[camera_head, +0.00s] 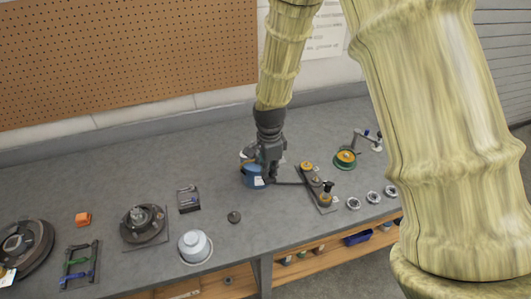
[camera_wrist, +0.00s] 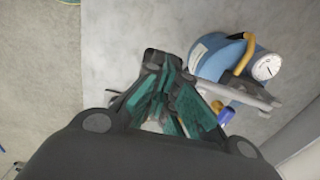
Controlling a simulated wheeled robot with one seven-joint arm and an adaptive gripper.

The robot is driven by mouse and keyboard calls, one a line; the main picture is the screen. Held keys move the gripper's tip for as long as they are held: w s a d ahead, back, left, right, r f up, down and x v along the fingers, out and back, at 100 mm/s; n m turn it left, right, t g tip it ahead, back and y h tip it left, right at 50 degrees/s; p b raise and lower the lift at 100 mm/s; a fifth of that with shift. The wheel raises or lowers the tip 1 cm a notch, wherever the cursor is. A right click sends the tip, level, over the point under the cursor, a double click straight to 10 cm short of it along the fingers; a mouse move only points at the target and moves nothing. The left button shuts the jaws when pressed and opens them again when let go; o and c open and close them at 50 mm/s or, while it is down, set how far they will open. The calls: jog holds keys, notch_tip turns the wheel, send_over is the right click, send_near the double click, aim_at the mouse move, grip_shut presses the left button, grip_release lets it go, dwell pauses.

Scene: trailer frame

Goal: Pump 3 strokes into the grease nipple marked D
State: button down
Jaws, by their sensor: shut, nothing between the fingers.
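My gripper (camera_head: 268,178) points down over the bench, at the blue tank and the left end of the plate with brass fittings. In the wrist view my gripper (camera_wrist: 170,105) has its dark, green-padded fingers together, with nothing seen held. The blue tank (camera_head: 250,180) is partly hidden behind my gripper. In the wrist view the blue tank (camera_wrist: 215,60) has a yellow handle, a white dial and a grey bar beside the fingers. The plate (camera_head: 324,207) carries several brass and dark fittings. A thin dark bar (camera_head: 290,183) runs from near my gripper to it. No letter D is readable.
A green and yellow wheel (camera_head: 345,159) and several metal rings (camera_head: 373,197) lie at the right. A hub (camera_head: 142,222), a white pot (camera_head: 195,246), an orange block (camera_head: 83,218) and a small stand (camera_head: 188,200) are left.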

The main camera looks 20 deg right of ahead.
dwell(0.3)
jog(key=shift+w+r+p, duration=0.2)
jog(key=shift+r+p, duration=0.7)
jog(key=shift+r, duration=0.25)
jog(key=shift+w+r+p, duration=0.15)
jog(key=shift+r+p, duration=0.75)
jog(key=shift+r, duration=0.3)
jog(key=shift+w+r+p, duration=0.2)
jog(key=shift+r+p, duration=0.7)
jog(key=shift+r, duration=0.25)
jog(key=shift+f, duration=0.15)
jog(key=shift+s+f+b, duration=0.2)
jog(key=shift+f+b, duration=0.05)
jog(key=shift+f, duration=0.3)
jog(key=shift+s+f+b, duration=0.15)
jog(key=shift+f+b, duration=0.1)
jog(key=shift+f, duration=0.35)
jog(key=shift+s+f+b, duration=0.2)
jog(key=shift+f+b, duration=0.3)
jog(key=shift+f, duration=0.6)
